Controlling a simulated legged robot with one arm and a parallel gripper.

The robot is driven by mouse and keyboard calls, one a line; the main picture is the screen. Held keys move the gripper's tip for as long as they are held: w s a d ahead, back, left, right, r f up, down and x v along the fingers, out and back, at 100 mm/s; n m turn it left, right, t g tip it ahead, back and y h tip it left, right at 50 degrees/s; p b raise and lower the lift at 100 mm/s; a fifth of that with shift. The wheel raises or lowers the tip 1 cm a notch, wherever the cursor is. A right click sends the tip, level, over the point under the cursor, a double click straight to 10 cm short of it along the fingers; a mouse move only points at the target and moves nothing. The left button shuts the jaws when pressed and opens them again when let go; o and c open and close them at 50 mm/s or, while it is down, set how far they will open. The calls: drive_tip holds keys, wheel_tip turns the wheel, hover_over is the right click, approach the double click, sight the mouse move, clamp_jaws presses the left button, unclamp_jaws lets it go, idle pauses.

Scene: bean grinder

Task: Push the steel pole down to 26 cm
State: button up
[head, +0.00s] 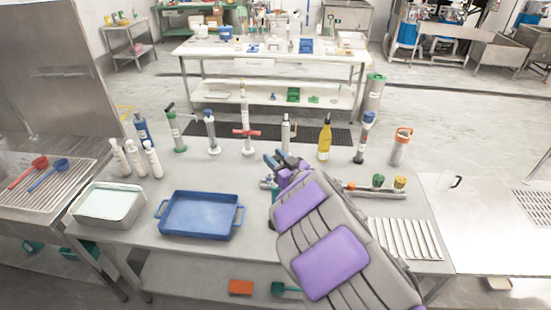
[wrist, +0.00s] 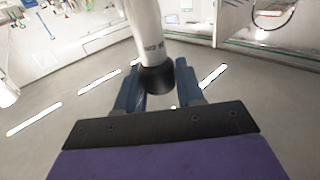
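A pale grey cylinder with a narrow top, which looks like the steel pole (head: 286,133), stands upright on the table just behind my gripper (head: 280,160). My gripper shows blue fingers in the head view, and its wrist covers part of the table. In the wrist view, a pale cylinder (wrist: 147,35) with small printed marks and a black rounded end (wrist: 156,78) reaches in from the top edge. That black end lies in line with the gap between my blue fingers (wrist: 158,88). The fingers are apart. I cannot tell whether they touch it.
Several pumps and bottles line the table's back, including a red-handled pump (head: 245,132) and a yellow bottle (head: 324,140). A blue tray (head: 200,234) sits front left. Green and yellow knobs (head: 378,181) and a slatted rack (head: 405,238) lie to the right.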

sight(275, 184)
clamp_jaws()
wheel_tip(275, 184, down, 8)
drive_tip(key=shift+r+b, duration=0.15)
drive_tip(key=shift+b, duration=0.4)
drive_tip(key=shift+s+f, duration=0.1)
drive_tip(key=shift+f, duration=0.25)
drive_tip(key=shift+d+f, duration=0.1)
drive_tip(key=shift+o, duration=0.8)
unclamp_jaws()
drive_tip(key=o, duration=0.3)
